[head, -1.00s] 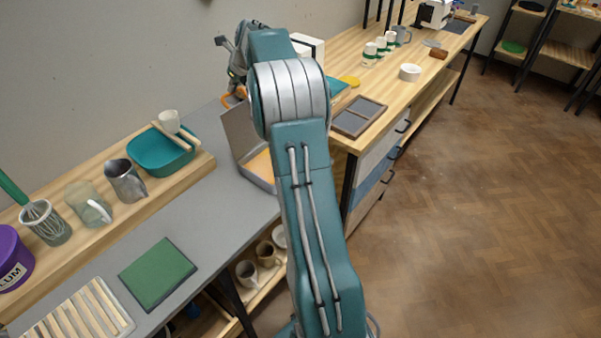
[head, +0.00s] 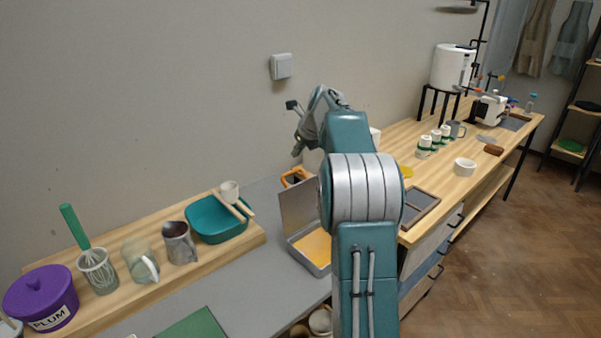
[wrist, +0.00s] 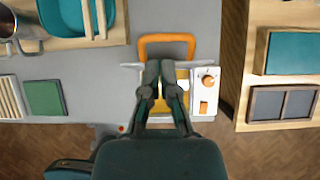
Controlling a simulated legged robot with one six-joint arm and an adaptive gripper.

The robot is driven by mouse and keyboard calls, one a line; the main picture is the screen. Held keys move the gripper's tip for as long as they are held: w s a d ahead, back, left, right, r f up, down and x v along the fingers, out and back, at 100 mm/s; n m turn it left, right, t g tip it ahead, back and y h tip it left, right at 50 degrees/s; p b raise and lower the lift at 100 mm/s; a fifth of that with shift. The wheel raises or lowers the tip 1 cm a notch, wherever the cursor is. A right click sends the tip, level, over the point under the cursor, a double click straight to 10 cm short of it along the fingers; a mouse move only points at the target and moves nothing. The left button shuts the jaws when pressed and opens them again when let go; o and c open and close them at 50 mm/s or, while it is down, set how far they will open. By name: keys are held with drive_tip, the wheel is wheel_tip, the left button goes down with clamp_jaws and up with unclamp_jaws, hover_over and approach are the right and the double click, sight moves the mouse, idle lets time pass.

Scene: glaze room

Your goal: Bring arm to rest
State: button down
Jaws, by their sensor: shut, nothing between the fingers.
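My gripper (head: 297,128) is at the end of my raised arm, in front of the wall in the head view. In the wrist view my gripper (wrist: 160,68) points down with its two dark fingers together and nothing between them. Below it is a white device with an orange handle (wrist: 167,39), an orange knob and a yellow-orange surface, partly hidden by the fingers. The handle (head: 293,177) also shows in the head view, behind a grey upright panel. I cannot tell the gap between fingertips and device.
On the right a wooden counter holds a divided tray (head: 420,207), a white bowl (head: 464,167) and several cups. Open floor (head: 480,270) lies front right.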

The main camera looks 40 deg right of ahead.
wheel_tip(320, 180, up, 6)
drive_tip(key=d, duration=0.2)
drive_tip(key=s+a+r+n, duration=0.2)
drive_tip(key=s+a+n, duration=0.55)
drive_tip(key=a, duration=0.35)
drive_tip(key=s+a+r+n, duration=0.2)
drive_tip(key=s+a+n, duration=0.5)
drive_tip(key=a+n, duration=0.3)
drive_tip(key=s+a+f+n, duration=0.4)
drive_tip(key=s+n, duration=0.1)
drive_tip(key=s, duration=0.2)
drive_tip(key=s+a+f+n, duration=0.4)
drive_tip(key=s+n, duration=0.2)
drive_tip(key=s, duration=0.1)
drive_tip(key=s+a+f+n, duration=0.4)
drive_tip(key=s+n, duration=0.2)
drive_tip(key=s, duration=0.1)
drive_tip(key=shift+s+g+h, duration=0.3)
drive_tip(key=shift+s+g, duration=0.1)
drive_tip(key=shift+r+n, duration=0.1)
drive_tip(key=shift+n, duration=0.15)
